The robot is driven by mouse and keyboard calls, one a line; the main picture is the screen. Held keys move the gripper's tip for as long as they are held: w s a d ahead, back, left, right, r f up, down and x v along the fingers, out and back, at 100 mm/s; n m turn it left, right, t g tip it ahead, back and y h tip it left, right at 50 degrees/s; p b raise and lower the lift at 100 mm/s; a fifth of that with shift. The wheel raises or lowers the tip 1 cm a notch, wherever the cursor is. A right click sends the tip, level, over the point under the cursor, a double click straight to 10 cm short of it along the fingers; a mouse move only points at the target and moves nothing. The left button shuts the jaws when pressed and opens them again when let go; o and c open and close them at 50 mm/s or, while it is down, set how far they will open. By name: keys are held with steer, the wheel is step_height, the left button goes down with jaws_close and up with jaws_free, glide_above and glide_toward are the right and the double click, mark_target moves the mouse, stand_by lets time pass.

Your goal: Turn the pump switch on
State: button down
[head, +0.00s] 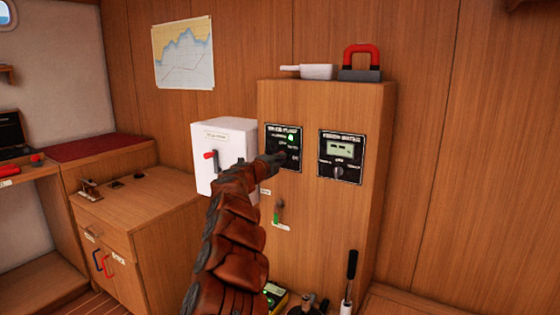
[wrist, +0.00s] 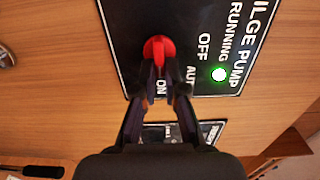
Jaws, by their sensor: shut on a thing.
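The bilge pump panel (head: 272,132) is a black plate on the front of the wooden cabinet. It also fills the top of the wrist view (wrist: 180,20), with OFF, AUTO and ON marks. Its pump switch (wrist: 156,48) is a red knob. My gripper (wrist: 160,78) is shut on the knob from the ON side, and its fingers hide part of it. The knob's visible end lies towards ON. The green RUNNING light (wrist: 219,74) is lit. In the head view my gripper (head: 277,158) covers the switch.
A second black panel (head: 341,157) with a display and knob is right of the pump panel. A white box (head: 225,140) with a red lever stands close on the left. A small green lever (head: 278,212) is below. A white-handled item (head: 308,71) and a red-handled tool (head: 361,62) lie on top.

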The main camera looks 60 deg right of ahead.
steer(key=c, duration=1.2)
jaws_free()
steer(key=shift+c, duration=0.2)
steer(key=shift+a, duration=0.15)
steer(key=a, duration=1.1)
steer(key=shift+s+a, duration=0.25)
steer(key=shift+a, duration=0.1)
